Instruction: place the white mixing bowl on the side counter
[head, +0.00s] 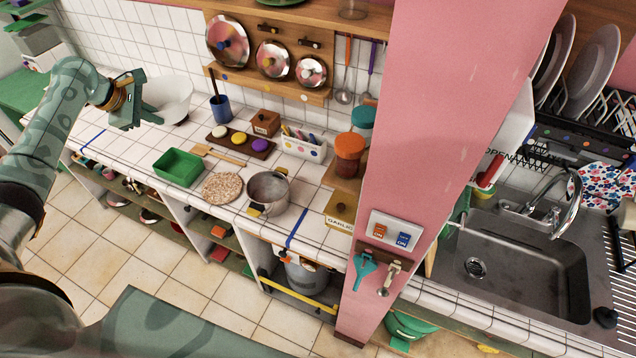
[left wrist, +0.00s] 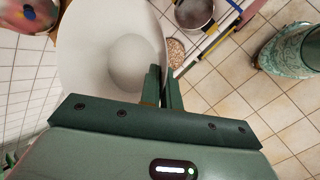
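The white mixing bowl (head: 172,92) is at the back left of the head view, over the white tiled counter (head: 125,136) near the wall. It fills much of the upper left of the left wrist view (left wrist: 110,45), its hollow inside showing. My left gripper (head: 150,112) is at the bowl's near side. In the left wrist view its fingers (left wrist: 161,85) are close together with the bowl's rim between them, so it looks shut on the rim. I cannot tell whether the bowl's base touches the counter. My right gripper is not in view.
On the counter stand a green tray (head: 178,168), a blue utensil cup (head: 221,110), a round cork mat (head: 222,187) and a metal pot (head: 268,192). A pink pillar (head: 450,120) separates them from the sink (head: 520,265). Green surface (head: 22,95) lies far left.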

